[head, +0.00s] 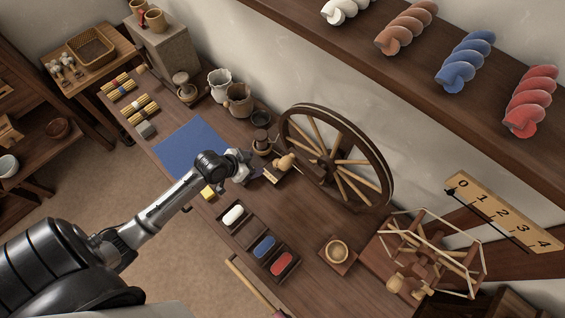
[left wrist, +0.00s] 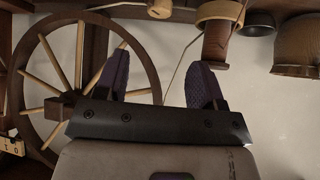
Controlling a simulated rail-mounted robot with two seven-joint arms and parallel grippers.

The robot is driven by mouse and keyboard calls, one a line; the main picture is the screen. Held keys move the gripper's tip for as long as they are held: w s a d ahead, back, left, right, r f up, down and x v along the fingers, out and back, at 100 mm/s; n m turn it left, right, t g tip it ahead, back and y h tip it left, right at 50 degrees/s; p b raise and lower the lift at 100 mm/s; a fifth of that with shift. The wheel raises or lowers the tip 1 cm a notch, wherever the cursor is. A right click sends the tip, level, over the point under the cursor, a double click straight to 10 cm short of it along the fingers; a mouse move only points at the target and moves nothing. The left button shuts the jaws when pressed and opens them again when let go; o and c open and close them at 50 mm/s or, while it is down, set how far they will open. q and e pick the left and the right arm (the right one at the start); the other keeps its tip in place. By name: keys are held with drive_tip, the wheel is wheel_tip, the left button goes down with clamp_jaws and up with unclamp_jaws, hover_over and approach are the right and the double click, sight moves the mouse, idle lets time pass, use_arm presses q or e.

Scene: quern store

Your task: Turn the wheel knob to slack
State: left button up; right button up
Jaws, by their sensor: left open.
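The spinning wheel (head: 383,170) stands at the back of the bench, a dark rim with pale spokes. A pale turned wooden knob (head: 284,162) sits at its left side; any slack marking is too small to read. My left gripper (head: 254,167) is just left of this knob, apart from it, over the bench. In the left wrist view my left gripper (left wrist: 160,58) is open and empty, its two dark pads spread. The wheel (left wrist: 92,157) shows beyond it on the left. A pale wooden piece (left wrist: 160,8) at the top edge may be the knob. My right gripper is out of view.
A blue cloth (head: 188,143) lies left of the gripper. A dark tray (head: 250,238) with white, blue and red pieces lies in front. A skein winder (head: 425,255) and number board (head: 500,210) are at right. Pots (head: 238,100) stand behind.

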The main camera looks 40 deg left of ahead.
sight(276, 163)
use_arm(q)
drive_tip(key=b+x, duration=0.3)
drive_tip(key=x, duration=1)
drive_tip(key=shift+w+d+f, duration=0.1)
drive_tip(key=shift+w+f, duration=0.1)
drive_tip(key=shift+f, duration=0.05)
drive_tip(key=shift+c, duration=0.4)
drive_tip(key=c, duration=0.7)
drive_tip(key=shift+c, duration=0.2)
drive_tip(key=o, duration=0.8)
drive_tip(key=shift+s, duration=0.1)
drive_tip(key=shift+s+r, duration=0.15)
drive_tip(key=shift+r, duration=0.1)
drive_tip(key=p+v, duration=0.3)
drive_tip(key=v, duration=1)
